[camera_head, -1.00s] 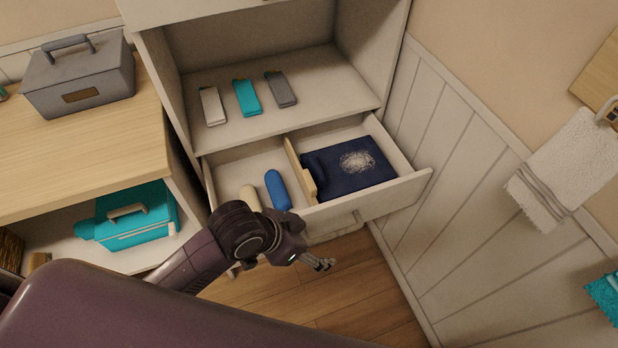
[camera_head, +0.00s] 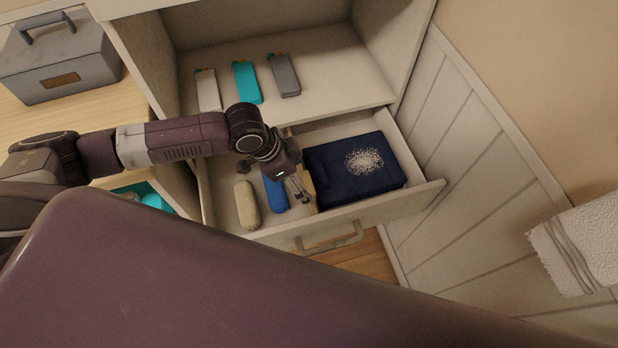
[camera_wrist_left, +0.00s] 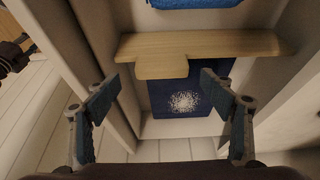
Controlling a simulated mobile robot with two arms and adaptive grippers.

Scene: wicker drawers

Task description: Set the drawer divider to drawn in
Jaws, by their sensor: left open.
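The drawer (camera_head: 425,192) is pulled out below an open shelf. Its pale wooden divider (camera_head: 309,186) stands between the left and right compartments, largely hidden by my left gripper (camera_head: 301,197) in the head view. In the left wrist view the divider (camera_wrist_left: 225,44) runs across the upper middle, with a block-like tab (camera_wrist_left: 162,66) on its near side. My left gripper's fingers (camera_wrist_left: 156,96) are spread apart, one on each side of the tab in that picture, with nothing held. I cannot tell how far they are above it. My right gripper is not in view.
A dark blue item with a white pattern (camera_head: 352,168) fills much of the right compartment. A beige item (camera_head: 246,205) and a blue item (camera_head: 275,194) lie in the left compartment. Several flat items, one teal (camera_head: 246,82), lie on the shelf above. The drawer handle (camera_head: 330,240) juts forward.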

